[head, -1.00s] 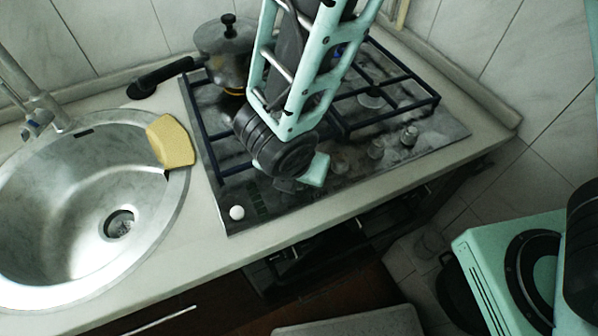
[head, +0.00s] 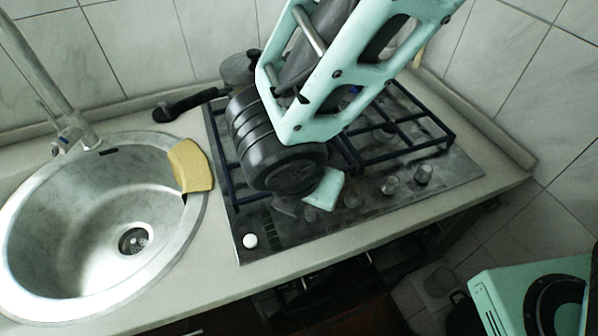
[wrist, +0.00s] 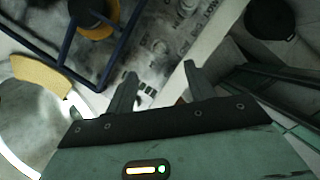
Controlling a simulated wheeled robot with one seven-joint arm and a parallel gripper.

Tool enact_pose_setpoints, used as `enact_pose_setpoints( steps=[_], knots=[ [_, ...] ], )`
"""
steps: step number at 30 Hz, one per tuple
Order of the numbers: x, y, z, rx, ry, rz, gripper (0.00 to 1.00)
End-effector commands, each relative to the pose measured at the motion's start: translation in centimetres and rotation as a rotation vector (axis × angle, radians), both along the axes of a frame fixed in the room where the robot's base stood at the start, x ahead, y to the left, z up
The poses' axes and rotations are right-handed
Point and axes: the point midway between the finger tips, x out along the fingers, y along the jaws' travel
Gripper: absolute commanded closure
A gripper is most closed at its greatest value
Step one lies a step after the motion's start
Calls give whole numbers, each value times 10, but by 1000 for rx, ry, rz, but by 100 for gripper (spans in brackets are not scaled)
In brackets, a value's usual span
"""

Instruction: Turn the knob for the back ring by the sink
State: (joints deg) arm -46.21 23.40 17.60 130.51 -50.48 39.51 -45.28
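The gas hob (head: 455,170) lies on the counter right of the sink (head: 130,200). Along its front edge stand metal knobs; two show clearly, one at the right (head: 423,174) and one beside it (head: 390,184). Another (head: 352,195) is fainter, just right of my gripper's mint body. Any knobs further left are hidden or blurred by my arm. In the wrist view my gripper (wrist: 161,72) is open and empty, its fingers apart above the hob's front strip. A knob (wrist: 158,46) shows beyond the fingertips, apart from them.
A yellow sponge (head: 190,167) lies at the sink's rim. A white round button (head: 250,240) is at the hob's front-left corner. Blue grates (head: 400,140) rise above the hob.

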Motion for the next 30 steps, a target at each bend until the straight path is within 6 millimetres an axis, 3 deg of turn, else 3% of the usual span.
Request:
enact_pose_setpoints(
  steps=[1,6,12,30],
  knots=[
    [-3,3,14,5,-4,0,46],
    [-15,10,45,4,-2,1,46],
    [-24,14,67,2,-1,1,46],
    [-26,15,72,0,0,1,46]
  ],
)
